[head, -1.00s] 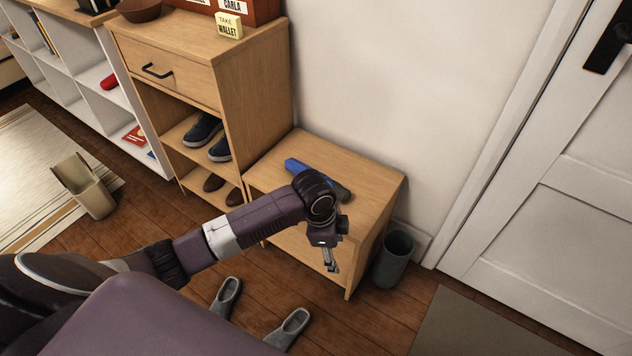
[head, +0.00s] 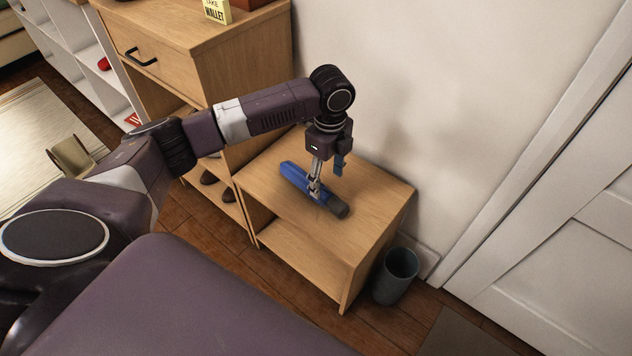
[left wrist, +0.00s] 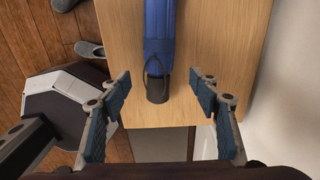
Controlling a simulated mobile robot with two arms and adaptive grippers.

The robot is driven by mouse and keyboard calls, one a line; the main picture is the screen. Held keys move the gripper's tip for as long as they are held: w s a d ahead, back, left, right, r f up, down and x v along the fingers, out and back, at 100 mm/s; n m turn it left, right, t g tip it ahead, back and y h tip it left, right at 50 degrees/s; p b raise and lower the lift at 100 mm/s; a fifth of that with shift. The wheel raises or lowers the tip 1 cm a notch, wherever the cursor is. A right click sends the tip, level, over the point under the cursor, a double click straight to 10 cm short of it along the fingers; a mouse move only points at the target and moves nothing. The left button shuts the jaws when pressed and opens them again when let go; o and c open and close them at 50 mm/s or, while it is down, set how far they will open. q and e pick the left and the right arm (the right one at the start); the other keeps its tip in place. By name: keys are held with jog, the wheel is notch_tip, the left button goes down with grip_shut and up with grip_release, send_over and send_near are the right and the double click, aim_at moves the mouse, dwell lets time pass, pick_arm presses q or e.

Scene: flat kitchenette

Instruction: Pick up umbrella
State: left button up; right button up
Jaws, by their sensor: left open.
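The umbrella (head: 297,177) is folded, blue with a dark grey handle, and lies on top of the low wooden bench (head: 376,193). In the left wrist view, the umbrella (left wrist: 158,28) runs down the picture, its dark handle end and wrist loop near the bench's edge. My left gripper (head: 315,190) points down over the umbrella in the head view. In the left wrist view, my left gripper (left wrist: 160,88) is open, with one finger on each side of the handle and clear gaps. Whether the fingertips reach the umbrella's height is hard to tell. My right gripper is not in view.
A taller wooden cabinet (head: 190,55) with a drawer and shoes stands left of the bench. A wall rises close behind the bench. A grey bin (head: 396,276) stands on the floor at the bench's right, near a white door (head: 560,265).

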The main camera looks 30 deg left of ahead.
aim_at(326, 192)
pick_arm(q)
notch_tip(326, 192, down, 5)
jog(key=shift+s+a+f+b, duration=0.1)
jog(key=shift+s+f+b, duration=0.1)
jog(key=shift+b, duration=0.8)
jog(key=shift+w+f, duration=0.1)
jog(key=shift+f, duration=0.6)
jog(key=c, duration=1.5)
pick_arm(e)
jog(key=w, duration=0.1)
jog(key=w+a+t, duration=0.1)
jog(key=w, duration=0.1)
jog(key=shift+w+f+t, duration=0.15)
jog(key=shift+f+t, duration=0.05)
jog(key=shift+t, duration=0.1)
